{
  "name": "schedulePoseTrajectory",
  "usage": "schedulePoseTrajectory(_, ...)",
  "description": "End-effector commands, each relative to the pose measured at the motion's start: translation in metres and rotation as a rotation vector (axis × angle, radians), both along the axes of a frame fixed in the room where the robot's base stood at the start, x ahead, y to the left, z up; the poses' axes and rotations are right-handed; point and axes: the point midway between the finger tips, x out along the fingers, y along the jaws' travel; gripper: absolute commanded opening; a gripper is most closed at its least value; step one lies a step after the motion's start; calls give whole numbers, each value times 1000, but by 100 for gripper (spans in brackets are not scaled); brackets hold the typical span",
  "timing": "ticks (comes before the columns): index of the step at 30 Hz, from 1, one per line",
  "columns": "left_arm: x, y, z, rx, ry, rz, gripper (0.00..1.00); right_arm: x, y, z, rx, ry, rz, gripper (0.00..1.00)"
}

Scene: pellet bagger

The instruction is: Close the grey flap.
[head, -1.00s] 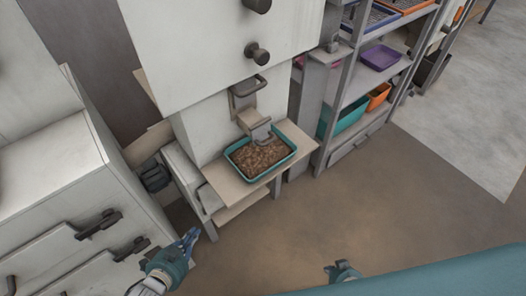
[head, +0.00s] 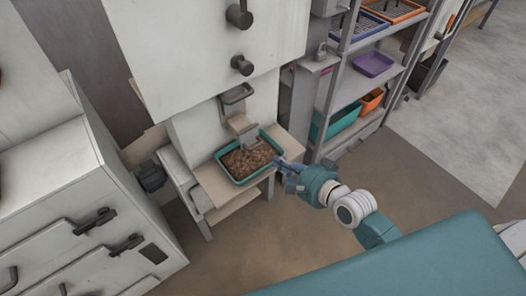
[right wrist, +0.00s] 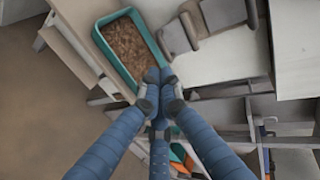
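The grey flap (head: 238,95) is on the lower front of the white machine, with a bar handle at its top. A grey spout piece (head: 240,126) sits below it, over the teal tray of brown pellets (head: 250,161). In the right wrist view the grey flap parts (right wrist: 222,14) show at the top, beside the tray. I cannot tell exactly how far the flap is open. My right gripper (head: 283,168) is by the tray's right edge, apart from the flap. Its fingertips (right wrist: 159,84) are together with nothing visible between them. My left gripper is out of view.
The tray stands on a pale wooden shelf (head: 216,187) below the spout. A grey rack (head: 345,85) with teal, orange and purple bins stands close on the right. White drawer cabinets (head: 90,215) are on the left. The floor in front is open.

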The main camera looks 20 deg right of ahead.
Motion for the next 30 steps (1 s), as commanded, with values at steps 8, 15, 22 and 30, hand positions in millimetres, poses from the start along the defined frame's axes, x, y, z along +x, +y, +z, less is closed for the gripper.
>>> schedulePoseTrajectory(8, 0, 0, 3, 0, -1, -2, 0, 52, 18, -22, -1, -3, 0, 0)
schedulePoseTrajectory(15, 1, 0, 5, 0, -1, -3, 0, 75, 27, -34, -2, -2, 0, 0)
schedulePoseTrajectory(22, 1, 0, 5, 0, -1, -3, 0, 79, 28, -37, -2, -1, 0, 0)
schedulePoseTrajectory(30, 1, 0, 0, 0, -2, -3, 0, 79, 29, -40, 1, -7, 1, 0)
